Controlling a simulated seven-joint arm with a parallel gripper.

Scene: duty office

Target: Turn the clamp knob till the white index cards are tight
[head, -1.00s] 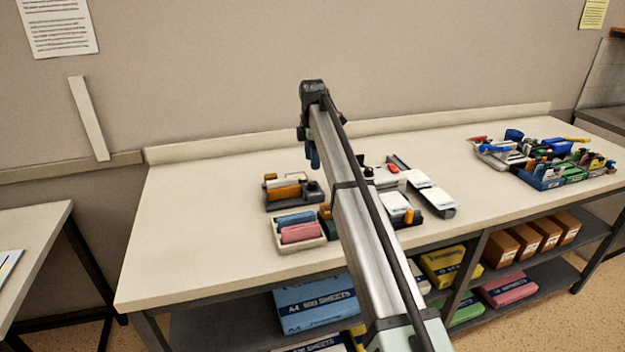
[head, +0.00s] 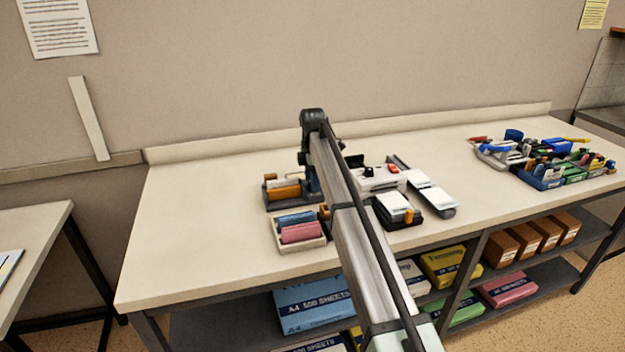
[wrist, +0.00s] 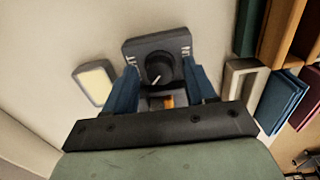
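In the wrist view a dark grey block carries a round black knob (wrist: 158,68) with a white pointer line and white marks on both sides. My gripper (wrist: 161,72) has its blue fingers apart on either side of the knob, with gaps showing. A bit of orange shows below the knob, between the fingers. In the head view my gripper (head: 312,182) is low at the right end of a dark holder with an orange block (head: 284,190). White card-like stacks lie on a black box (head: 404,220) and a grey tray (head: 446,212); I cannot tell which are the index cards.
A cream tray (head: 290,245) with blue and pink blocks stands in front of the holder. A white device (head: 376,182) is right of my arm. Bins of stationery (head: 545,180) stand far right. The table's left part is clear.

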